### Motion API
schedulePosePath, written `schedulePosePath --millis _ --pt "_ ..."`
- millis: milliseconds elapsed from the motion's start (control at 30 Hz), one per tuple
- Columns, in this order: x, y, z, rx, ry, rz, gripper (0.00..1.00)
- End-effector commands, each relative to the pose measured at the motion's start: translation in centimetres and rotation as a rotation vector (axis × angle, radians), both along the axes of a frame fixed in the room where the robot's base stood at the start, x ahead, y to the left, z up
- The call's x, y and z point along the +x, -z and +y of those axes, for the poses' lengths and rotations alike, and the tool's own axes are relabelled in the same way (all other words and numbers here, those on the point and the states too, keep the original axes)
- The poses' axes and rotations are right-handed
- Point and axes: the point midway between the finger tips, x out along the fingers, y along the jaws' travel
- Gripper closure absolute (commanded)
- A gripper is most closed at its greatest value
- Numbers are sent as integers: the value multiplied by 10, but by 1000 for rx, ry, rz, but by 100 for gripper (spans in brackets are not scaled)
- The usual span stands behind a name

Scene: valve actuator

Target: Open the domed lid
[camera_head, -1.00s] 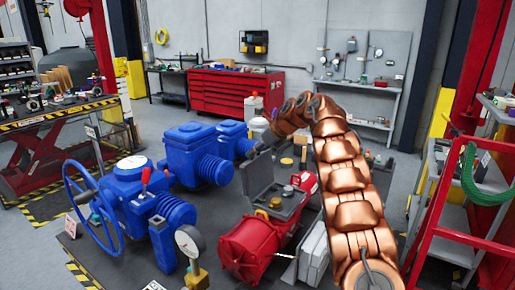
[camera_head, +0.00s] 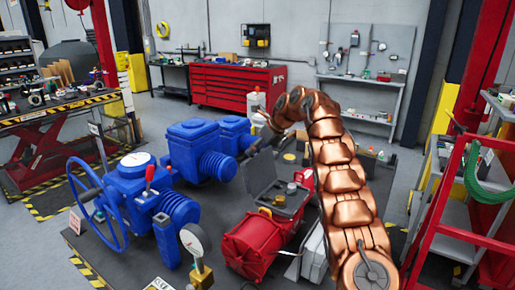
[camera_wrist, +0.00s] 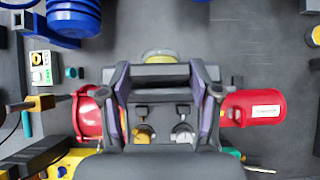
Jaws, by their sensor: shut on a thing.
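The lid (camera_head: 262,172) is a grey panel that stands raised, roughly upright, at the back of a grey box (camera_head: 294,208) on the red actuator (camera_head: 250,247). In the wrist view my gripper (camera_wrist: 160,88) has a finger at each side of the grey lid and is shut on it. A yellowish dome (camera_wrist: 158,55) shows just beyond the lid's edge. The open box shows between and below the fingers, with a yellow part (camera_wrist: 143,133) and a silver part (camera_wrist: 183,134) inside. In the head view the fingertips are hard to make out behind the lid.
Blue actuators (camera_head: 195,150) stand left of the red one, with a handwheel (camera_head: 97,205) and a gauge (camera_head: 194,240) at the front. A red-framed cart (camera_head: 450,215) is at the right. A red tool cabinet (camera_head: 235,86) stands at the back.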

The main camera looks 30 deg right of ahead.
Motion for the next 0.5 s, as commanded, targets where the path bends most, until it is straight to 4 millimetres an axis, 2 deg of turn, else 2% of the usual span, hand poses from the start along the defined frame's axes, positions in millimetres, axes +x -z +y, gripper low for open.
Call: schedulePosePath --millis 33,67,267,500 --pt "-2 10 2 5 -6 23 100" --pt "-2 10 2 5 -5 23 35" --pt "-3 9 -1 4 0 20 14" --pt "-2 6 -2 2 1 13 12"
